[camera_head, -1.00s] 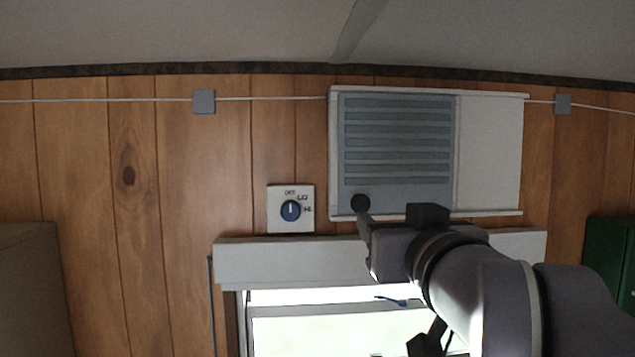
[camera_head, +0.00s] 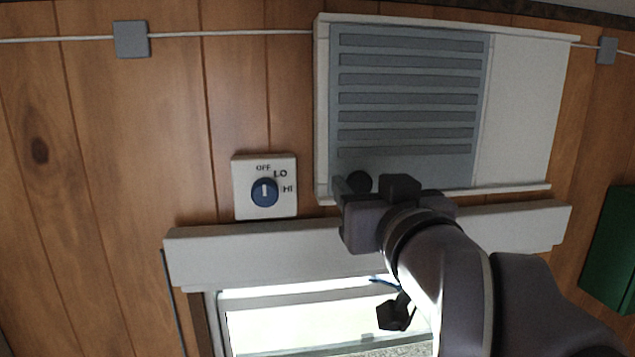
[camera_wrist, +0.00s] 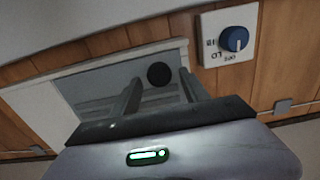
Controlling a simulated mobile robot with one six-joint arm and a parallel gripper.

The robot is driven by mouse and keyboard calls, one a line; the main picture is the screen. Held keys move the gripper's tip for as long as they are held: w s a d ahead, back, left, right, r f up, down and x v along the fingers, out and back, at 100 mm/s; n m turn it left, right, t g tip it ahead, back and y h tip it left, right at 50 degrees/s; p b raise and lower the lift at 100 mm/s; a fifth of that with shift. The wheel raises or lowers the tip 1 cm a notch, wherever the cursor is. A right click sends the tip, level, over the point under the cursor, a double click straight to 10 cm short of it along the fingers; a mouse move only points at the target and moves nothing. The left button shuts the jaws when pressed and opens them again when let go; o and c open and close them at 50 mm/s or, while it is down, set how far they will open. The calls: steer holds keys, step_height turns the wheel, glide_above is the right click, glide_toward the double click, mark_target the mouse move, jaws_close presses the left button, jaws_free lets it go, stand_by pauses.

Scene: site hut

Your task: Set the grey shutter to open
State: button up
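The grey shutter (camera_head: 405,165) is a slatted panel at the left of a white wall frame, leaving a plain white panel bare at right. Its round black knob (camera_head: 359,181) is at the lower left corner. In the head view my gripper (camera_head: 350,185) is at the knob, one finger just left of it, the other hidden. In the wrist view, which is turned over, my gripper (camera_wrist: 160,88) is open with its two fingers apart. The knob (camera_wrist: 159,74) shows between them; contact cannot be told. The shutter (camera_wrist: 95,100) is partly hidden behind the fingers.
A white switch plate with a blue dial (camera_head: 264,191) is left of the shutter. A white ledge (camera_head: 260,250) and a bright window (camera_head: 290,325) lie below. A cable with grey boxes (camera_head: 131,39) runs along the wall. A green cabinet (camera_head: 611,250) is at right.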

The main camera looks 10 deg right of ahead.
steer(key=shift+w, duration=0.15)
jaws_close()
stand_by(1.0)
